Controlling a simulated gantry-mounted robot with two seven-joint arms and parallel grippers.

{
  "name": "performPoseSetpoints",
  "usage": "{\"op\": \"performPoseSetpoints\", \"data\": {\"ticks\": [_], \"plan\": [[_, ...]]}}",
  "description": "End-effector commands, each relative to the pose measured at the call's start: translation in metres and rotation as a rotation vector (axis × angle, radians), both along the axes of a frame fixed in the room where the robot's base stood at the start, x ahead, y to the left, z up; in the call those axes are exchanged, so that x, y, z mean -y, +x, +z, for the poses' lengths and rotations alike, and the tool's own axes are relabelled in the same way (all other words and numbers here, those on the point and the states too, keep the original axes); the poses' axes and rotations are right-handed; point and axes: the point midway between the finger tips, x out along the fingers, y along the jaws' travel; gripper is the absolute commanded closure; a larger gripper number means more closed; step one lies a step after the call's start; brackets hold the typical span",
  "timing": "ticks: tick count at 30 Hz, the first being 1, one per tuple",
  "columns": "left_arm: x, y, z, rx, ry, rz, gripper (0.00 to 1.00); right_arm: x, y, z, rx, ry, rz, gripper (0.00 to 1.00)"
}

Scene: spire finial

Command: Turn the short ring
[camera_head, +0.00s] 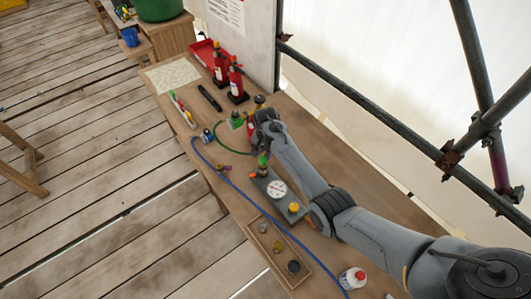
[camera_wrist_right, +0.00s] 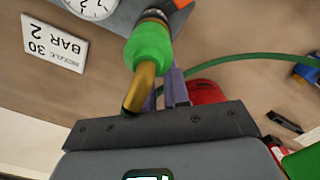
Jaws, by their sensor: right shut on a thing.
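The short ring, a green collar (camera_wrist_right: 149,47), sits on a brass fitting with a bent brass spout (camera_wrist_right: 140,90) in the right wrist view. In the head view the green collar (camera_head: 263,159) stands beside the gauge plate. My right gripper (camera_wrist_right: 172,74) has its purple-grey fingers close together at the collar's lower side, behind the spout. It is shut on the green collar, though the contact is partly hidden. In the head view the arm covers its fingers. My left gripper is not in view.
A dial gauge (camera_head: 277,189) is mounted on the grey plate beside the ring. A label (camera_wrist_right: 54,43) reads "NOZZLE 30 BAR 2". A green hose (camera_head: 220,140) and a blue hose (camera_head: 240,184) cross the bench. Red extinguishers (camera_head: 236,80), a wooden tray (camera_head: 255,235) and scaffold poles stand around.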

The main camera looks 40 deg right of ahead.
Motion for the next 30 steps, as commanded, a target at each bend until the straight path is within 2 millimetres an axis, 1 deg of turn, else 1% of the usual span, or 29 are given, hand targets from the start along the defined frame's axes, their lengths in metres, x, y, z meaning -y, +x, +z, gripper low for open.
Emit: {"op": "performPoseSetpoints", "data": {"ticks": [5, 11, 21, 30], "plan": [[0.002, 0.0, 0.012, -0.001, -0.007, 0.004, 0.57, 0.002, -0.002, 0.004, 0.0, 0.0, -0.064, 1.0], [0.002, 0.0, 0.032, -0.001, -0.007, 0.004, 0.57, 0.004, -0.008, 0.005, -0.001, 0.0, -0.205, 1.0], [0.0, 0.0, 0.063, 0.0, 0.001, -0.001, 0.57, 0.008, -0.02, 0.005, -0.002, 0.001, -0.522, 1.0], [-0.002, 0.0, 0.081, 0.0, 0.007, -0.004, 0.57, 0.007, -0.031, 0.003, -0.001, 0.001, -0.808, 1.0]]}}
